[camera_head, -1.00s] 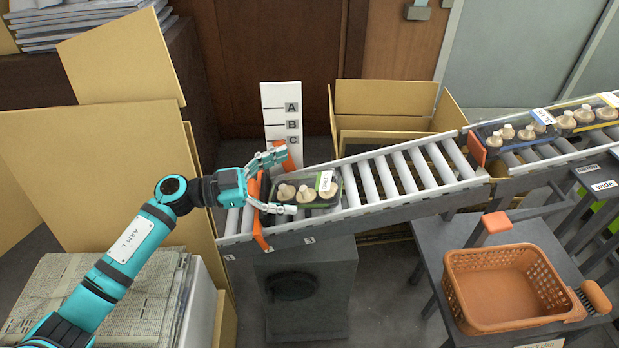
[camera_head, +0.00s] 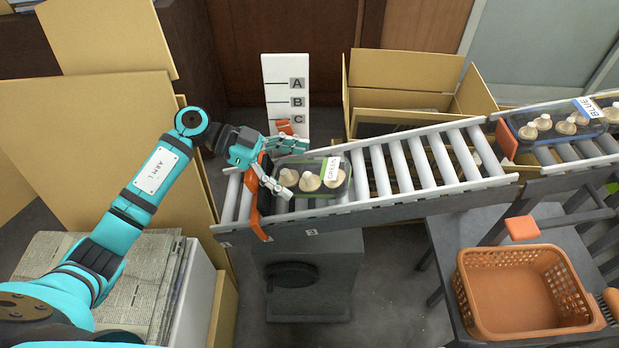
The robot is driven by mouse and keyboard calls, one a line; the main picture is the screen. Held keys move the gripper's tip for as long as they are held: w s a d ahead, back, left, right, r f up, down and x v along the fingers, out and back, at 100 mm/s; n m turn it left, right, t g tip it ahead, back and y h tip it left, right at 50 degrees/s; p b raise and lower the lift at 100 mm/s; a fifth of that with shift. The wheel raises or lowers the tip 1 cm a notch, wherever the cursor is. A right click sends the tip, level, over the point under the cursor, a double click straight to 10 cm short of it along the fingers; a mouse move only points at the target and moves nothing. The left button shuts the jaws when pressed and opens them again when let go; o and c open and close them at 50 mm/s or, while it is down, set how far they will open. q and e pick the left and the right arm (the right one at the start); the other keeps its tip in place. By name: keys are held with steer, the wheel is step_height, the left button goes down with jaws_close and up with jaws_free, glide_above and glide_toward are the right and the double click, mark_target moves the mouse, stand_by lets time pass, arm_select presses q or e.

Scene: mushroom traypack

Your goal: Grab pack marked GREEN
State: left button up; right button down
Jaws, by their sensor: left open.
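The pack marked GREEN (camera_head: 312,186) is a dark tray with a green rim, several pale mushrooms and a white GREEN label. It lies at the lower left end of the roller conveyor (camera_head: 405,170), beside an orange stop. My left gripper (camera_head: 292,168) is open at the pack's left end. One finger is at the pack's far side and the other at its near left corner. I cannot tell whether the fingers touch it. My right gripper is not in view.
A pack marked BLUE (camera_head: 560,122) sits higher on the conveyor, behind an orange stop. A white board marked A, B, C (camera_head: 287,70) stands behind the lower end. An orange basket (camera_head: 525,290) is at the lower right. Cardboard boxes (camera_head: 420,75) stand behind.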

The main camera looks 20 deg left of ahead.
arm_select(q)
steer(key=shift+x, duration=1.05)
steer(key=c, duration=1)
